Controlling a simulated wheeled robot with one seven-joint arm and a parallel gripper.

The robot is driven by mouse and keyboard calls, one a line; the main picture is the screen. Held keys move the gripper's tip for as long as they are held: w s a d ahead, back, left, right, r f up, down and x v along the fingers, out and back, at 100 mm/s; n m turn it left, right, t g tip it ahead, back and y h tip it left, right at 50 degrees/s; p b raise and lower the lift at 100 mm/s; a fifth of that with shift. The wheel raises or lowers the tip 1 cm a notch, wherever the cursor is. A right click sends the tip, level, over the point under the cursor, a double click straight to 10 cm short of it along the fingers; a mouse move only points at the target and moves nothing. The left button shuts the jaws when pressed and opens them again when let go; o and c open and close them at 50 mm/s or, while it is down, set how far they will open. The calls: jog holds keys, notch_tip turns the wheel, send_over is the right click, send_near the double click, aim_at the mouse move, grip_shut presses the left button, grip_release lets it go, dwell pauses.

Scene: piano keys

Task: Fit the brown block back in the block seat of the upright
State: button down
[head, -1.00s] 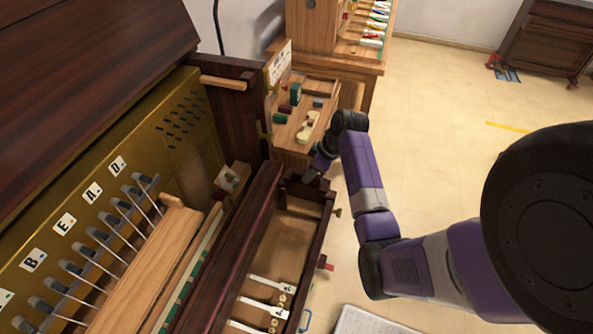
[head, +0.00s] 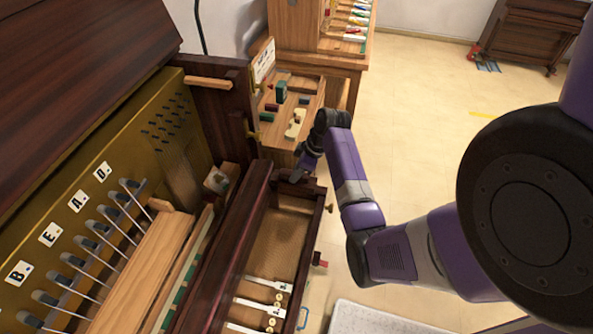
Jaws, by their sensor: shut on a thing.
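The upright (head: 45,105) fills the left side of the head view, with its dark case and brass panel. Its open key bed (head: 275,250) has a dark rim and a few white keys at the near end. My gripper (head: 299,173) is at the far end of this key bed, pointing down and left, low over the dark rim. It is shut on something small. The brown block is most likely the held piece, but it is too small and dark to make out against the rim. The block seat cannot be told apart clearly there.
A wooden side table (head: 300,100) with green, red and pale pieces stands just behind my gripper. A small wooden block with a pale face (head: 222,178) sits at the upright's inner end.

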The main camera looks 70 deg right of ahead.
aim_at(306, 180)
jog(key=shift+f+b, duration=3.75)
jog(key=shift+f, duration=1.35)
jog(key=c, duration=1.1)
grip_release()
jog(key=shift+f, duration=0.1)
jog(key=shift+o, duration=0.2)
jog(key=v, duration=0.8)
jog(key=shift+f, duration=0.1)
